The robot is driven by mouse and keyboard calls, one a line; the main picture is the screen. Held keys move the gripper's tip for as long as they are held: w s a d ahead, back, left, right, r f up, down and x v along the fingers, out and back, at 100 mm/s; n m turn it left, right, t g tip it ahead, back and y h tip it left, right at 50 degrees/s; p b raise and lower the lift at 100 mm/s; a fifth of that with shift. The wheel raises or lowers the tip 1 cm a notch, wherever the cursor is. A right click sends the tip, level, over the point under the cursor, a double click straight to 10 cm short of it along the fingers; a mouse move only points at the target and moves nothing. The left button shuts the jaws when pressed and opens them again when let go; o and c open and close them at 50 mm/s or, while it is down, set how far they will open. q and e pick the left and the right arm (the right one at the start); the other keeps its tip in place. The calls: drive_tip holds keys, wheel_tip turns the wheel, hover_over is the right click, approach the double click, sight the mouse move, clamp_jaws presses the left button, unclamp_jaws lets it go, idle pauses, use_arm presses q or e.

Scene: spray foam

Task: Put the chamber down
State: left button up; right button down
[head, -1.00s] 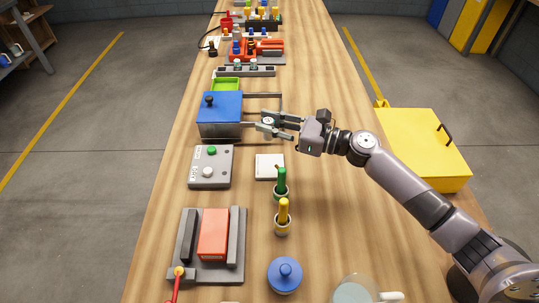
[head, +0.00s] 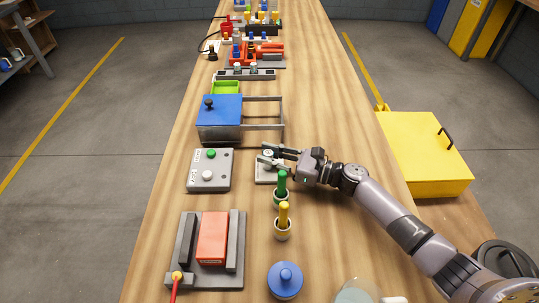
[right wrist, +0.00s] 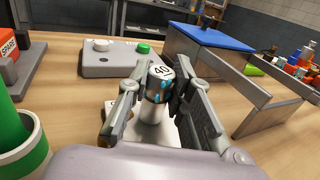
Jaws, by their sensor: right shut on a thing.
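The chamber (right wrist: 158,92), a small silvery cylinder with blue marks and a white top reading 40, stands upright between the fingers of my right gripper (head: 271,158). The fingers are shut on it from both sides in the right wrist view. The gripper is over the flat white pad (head: 262,178), which shows below the chamber in the right wrist view (right wrist: 155,136). I cannot tell whether the chamber's base touches the pad. My left gripper is not in view.
A grey box with green and white buttons (head: 210,180) lies left of the pad. A blue-lidded metal frame (head: 220,108) stands behind. Green (head: 282,181) and yellow (head: 284,214) handled tools in cups stand in front. The table to the right is clear apart from my arm.

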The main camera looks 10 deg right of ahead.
drive_tip(key=shift+s+f+b, duration=0.15)
drive_tip(key=shift+f+b, duration=0.3)
drive_tip(key=shift+f, duration=0.2)
drive_tip(key=c, duration=1.4)
unclamp_jaws()
drive_tip(key=shift+f, duration=0.3)
drive_tip(key=shift+c, duration=0.2)
drive_tip(key=shift+s, duration=0.1)
drive_tip(key=shift+r, duration=0.1)
drive_tip(key=shift+r+p, duration=0.3)
drive_tip(key=shift+p, duration=0.05)
drive_tip(key=shift+d+r, duration=0.15)
drive_tip(key=shift+r, duration=0.05)
drive_tip(key=b+v, duration=0.1)
drive_tip(key=v, duration=0.9)
drive_tip(key=shift+d+r+b, duration=0.1)
drive_tip(key=shift+d+b, duration=0.1)
drive_tip(key=shift+b, duration=0.2)
drive_tip(key=shift+s+d+r, duration=0.3)
drive_tip(key=shift+s+d, duration=0.1)
drive_tip(key=shift+d, duration=0.1)
